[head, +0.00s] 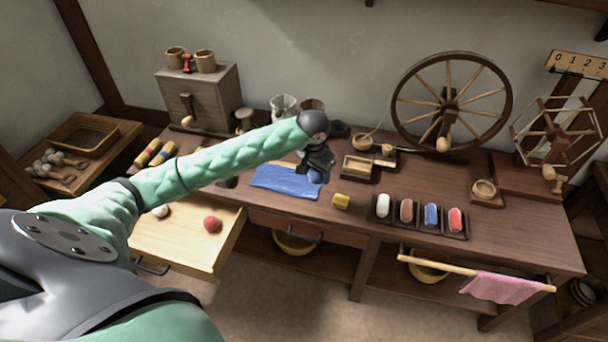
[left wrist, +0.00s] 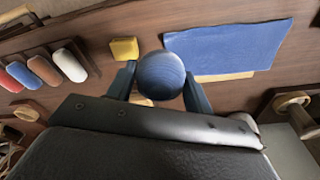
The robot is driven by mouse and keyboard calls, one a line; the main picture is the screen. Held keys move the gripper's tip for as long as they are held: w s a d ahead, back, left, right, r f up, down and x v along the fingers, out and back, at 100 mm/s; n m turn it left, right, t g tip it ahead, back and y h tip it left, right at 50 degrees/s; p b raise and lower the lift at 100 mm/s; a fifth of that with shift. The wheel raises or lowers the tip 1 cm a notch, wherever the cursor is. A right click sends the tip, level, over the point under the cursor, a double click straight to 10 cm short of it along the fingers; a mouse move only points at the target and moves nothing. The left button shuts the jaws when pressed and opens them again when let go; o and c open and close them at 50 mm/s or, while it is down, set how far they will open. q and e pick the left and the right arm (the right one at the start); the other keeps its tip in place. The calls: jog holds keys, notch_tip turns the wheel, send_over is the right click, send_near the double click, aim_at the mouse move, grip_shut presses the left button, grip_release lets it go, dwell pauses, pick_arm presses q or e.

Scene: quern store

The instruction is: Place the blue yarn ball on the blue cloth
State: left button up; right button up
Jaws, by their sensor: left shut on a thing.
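The blue cloth (head: 285,181) lies flat on the brown bench top in the head view, and it also shows in the left wrist view (left wrist: 228,48). My left gripper (head: 316,172) is shut on the blue yarn ball (left wrist: 161,74), which sits between its two fingers. In the head view the gripper is at the right end of the cloth and mostly hides the ball. In the left wrist view the ball appears just beside the cloth's edge; I cannot tell how high it is above the bench. My right gripper is in neither view.
A yellow block (head: 341,201) sits on the bench right of the gripper. A dark tray (head: 413,229) holds several coloured rolls. A spinning wheel (head: 451,103) stands behind. An open drawer (head: 180,247) at the front left holds a red ball (head: 212,224) and a white ball.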

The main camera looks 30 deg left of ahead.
pick_arm(q)
jog(key=shift+s+a+r, duration=0.1)
jog(key=shift+s+a, duration=0.1)
jog(key=shift+a, duration=0.05)
jog(key=shift+w+a, duration=0.15)
jog(key=shift+a, duration=0.1)
jog(key=p, duration=0.3)
send_over(295, 182)
notch_tip(295, 182, down, 7)
notch_tip(295, 182, down, 4)
jog(key=shift+p, duration=0.5)
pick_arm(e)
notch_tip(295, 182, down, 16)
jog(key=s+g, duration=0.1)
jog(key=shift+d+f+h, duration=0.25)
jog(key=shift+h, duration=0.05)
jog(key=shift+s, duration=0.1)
pick_arm(q)
jog(key=shift+f, duration=0.3)
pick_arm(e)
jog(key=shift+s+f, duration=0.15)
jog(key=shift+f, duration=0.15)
pick_arm(q)
jog(key=shift+f, duration=0.1)
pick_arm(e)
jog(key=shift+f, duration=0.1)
